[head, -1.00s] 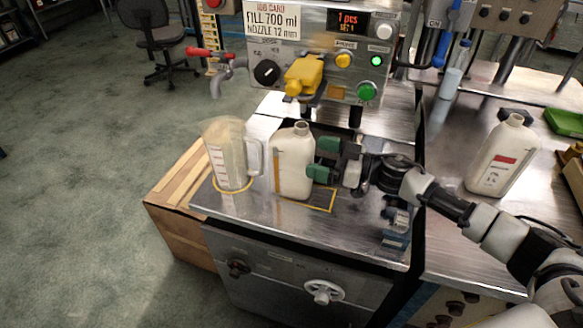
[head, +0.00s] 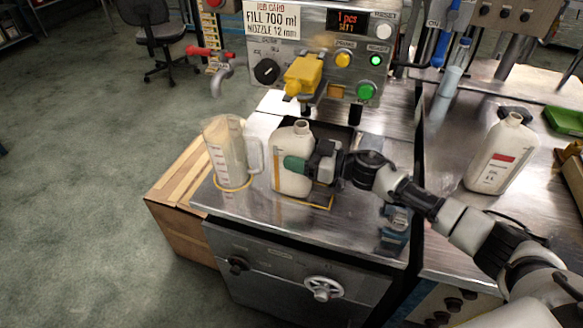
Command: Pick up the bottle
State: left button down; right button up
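A white plastic bottle (head: 293,183) with an open neck stands upright on the steel worktop, below the filling machine's nozzle and inside a yellow outline. My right gripper (head: 297,164) reaches it from the right. A second white bottle (head: 502,155) with a red label stands on the right bench. My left gripper is out of view.
A clear measuring jug (head: 226,155) stands close left of the bottle, its handle towards it. The yellow nozzle block (head: 303,75) hangs behind and above. A blue item (head: 396,232) sits at the worktop's right edge.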

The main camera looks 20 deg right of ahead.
grip_shut()
jog(key=shift+r, duration=0.1)
